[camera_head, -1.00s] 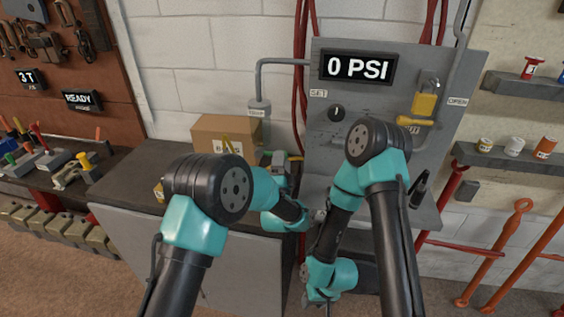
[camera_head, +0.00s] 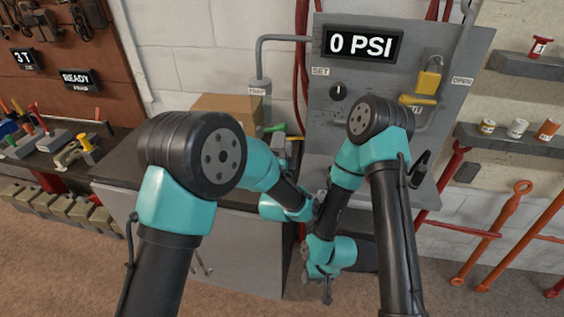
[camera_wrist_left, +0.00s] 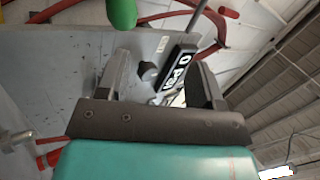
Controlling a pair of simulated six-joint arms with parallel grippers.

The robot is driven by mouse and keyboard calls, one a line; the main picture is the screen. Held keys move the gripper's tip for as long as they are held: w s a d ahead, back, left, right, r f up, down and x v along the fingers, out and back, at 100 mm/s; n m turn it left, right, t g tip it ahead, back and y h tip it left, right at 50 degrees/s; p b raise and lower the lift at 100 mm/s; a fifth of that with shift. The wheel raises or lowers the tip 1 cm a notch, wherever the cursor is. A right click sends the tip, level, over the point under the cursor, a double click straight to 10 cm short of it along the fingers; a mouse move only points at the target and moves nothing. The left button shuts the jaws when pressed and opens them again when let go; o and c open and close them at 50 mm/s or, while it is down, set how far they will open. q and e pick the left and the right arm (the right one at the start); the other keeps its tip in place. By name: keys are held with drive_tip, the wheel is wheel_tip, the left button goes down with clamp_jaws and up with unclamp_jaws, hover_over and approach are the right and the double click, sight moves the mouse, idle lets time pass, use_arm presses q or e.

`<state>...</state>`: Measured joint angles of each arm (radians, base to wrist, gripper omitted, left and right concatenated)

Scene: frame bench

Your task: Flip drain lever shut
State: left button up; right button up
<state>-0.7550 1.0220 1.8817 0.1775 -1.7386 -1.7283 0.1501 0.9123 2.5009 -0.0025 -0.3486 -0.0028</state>
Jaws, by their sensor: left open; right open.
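I cannot tell for sure which part is the drain lever. My left gripper (camera_head: 320,197) is low before the panel's left side, partly hidden by the arms. In the left wrist view it is open and empty (camera_wrist_left: 160,78), with the panel's knob (camera_wrist_left: 148,71) and PSI display (camera_wrist_left: 180,72) seen between its fingers. A green grip (camera_wrist_left: 122,13) shows above them. My right gripper (camera_head: 325,285) hangs lower, open, its fingers small.
The display (camera_head: 361,44) reads 0 PSI. A cardboard box (camera_head: 225,105) sits on the bench behind my left arm. Red hoses (camera_head: 301,90) run down left of the panel. Shelves with small cans (camera_head: 517,128) stand at right. My two arms are close together at the panel's front.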

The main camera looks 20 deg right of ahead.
use_arm(q)
drive_tip(key=s+a, duration=0.2)
drive_tip(key=s, duration=0.6)
drive_tip(key=shift+s+a+r, duration=0.35)
drive_tip(key=shift+a+r, duration=0.05)
drive_tip(key=w+a+f+n+g+y, duration=0.25)
drive_tip(key=a+f+n+g, duration=0.25)
drive_tip(key=a+f, duration=0.55)
drive_tip(key=w+a+f+n+g+y, duration=0.2)
drive_tip(key=w+a+f+n+g, duration=0.25)
drive_tip(key=a+f, duration=0.6)
drive_tip(key=s+a+f+n+g+y, duration=0.2)
drive_tip(key=s+a+f+n+g, duration=0.4)
drive_tip(key=s+a+f, duration=0.45)
drive_tip(key=s+a+f+n+g, duration=0.3)
drive_tip(key=s+a, duration=0.1)
drive_tip(key=s, duration=0.2)
drive_tip(key=s+a+f+n+g, duration=0.3)
drive_tip(key=s+f, duration=0.1)
drive_tip(key=s, duration=0.2)
drive_tip(key=shift+a+f+h, duration=0.3)
drive_tip(key=shift+a+h, duration=0.05)
